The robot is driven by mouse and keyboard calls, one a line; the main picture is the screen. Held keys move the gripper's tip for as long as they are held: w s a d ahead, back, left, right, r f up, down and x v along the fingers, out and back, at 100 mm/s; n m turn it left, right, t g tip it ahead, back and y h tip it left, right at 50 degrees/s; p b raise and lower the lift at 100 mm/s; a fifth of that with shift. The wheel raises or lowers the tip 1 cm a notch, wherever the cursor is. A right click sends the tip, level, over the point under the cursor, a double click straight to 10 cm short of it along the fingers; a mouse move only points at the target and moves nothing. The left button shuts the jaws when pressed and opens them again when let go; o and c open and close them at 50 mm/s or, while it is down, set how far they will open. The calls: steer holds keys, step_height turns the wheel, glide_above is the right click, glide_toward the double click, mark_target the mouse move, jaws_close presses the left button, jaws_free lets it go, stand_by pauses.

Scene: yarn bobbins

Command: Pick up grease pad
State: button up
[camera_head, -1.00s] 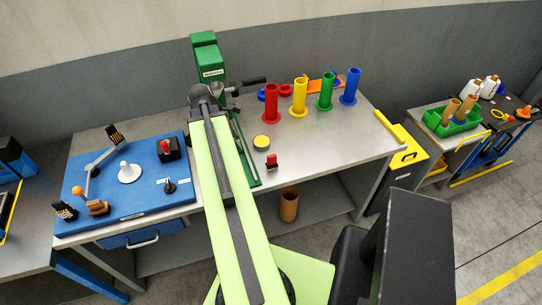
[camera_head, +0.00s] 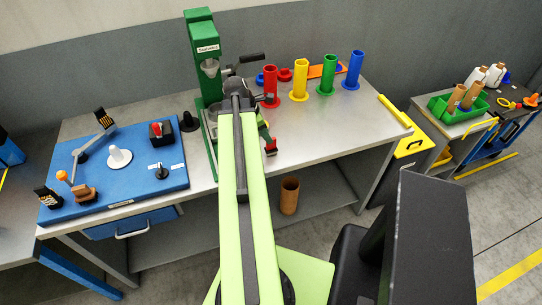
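The round yellow pad, which looks like the grease pad, does not show now; my lime-green arm covers the part of the bench where it lay. A small red-topped item (camera_head: 270,148) stands at the front edge of the steel bench (camera_head: 330,125), just right of my arm. My gripper is hidden behind my arm's dark elbow and upper link, so its fingers and anything in them cannot be seen.
A green machine (camera_head: 203,50) with a black handle stands left of my arm. Red (camera_head: 270,85), yellow (camera_head: 299,80), green (camera_head: 327,75) and blue (camera_head: 353,70) bobbins stand at the back. A blue panel (camera_head: 120,185) lies left.

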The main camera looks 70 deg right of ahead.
mark_target(271, 148)
steer(key=shift+s+d+f, duration=0.1)
steer(key=shift+s+f, duration=0.05)
steer(key=shift+f, duration=0.3)
steer(key=b+x, duration=0.5)
steer(key=shift+w+d+f, duration=0.2)
steer(key=shift+d, duration=0.1)
steer(key=shift+r, duration=0.2)
steer(key=shift+c, duration=0.4)
jaws_close()
